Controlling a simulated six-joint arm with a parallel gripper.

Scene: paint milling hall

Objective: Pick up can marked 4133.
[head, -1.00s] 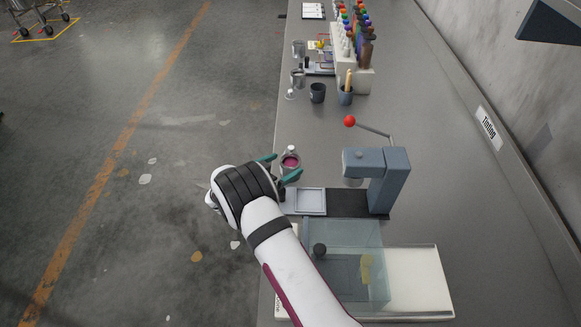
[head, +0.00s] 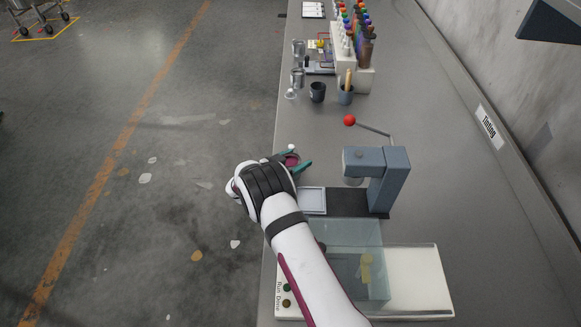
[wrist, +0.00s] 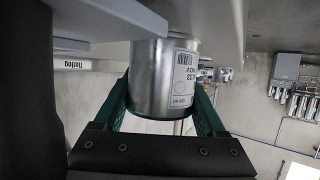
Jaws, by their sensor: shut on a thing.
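A metal can (head: 291,161) with dark pink paint stands near the bench's left edge, beyond the press-like device. My gripper (head: 295,158) is shut on it, with one teal finger on either side. In the wrist view the silver can (wrist: 152,80) appears upside down between the teal fingers (wrist: 163,100). Its white label is turned partly away; only the end of a number, seemingly "33", can be made out. I cannot tell whether the can's base touches the bench.
The grey press (head: 382,175) with a red-knobbed lever (head: 349,120) stands right of my gripper. A clear-covered box (head: 415,275) lies under my forearm. Dark cup (head: 317,92), metal cups and a bottle rack (head: 357,75) stand farther along the bench. The bench between is clear.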

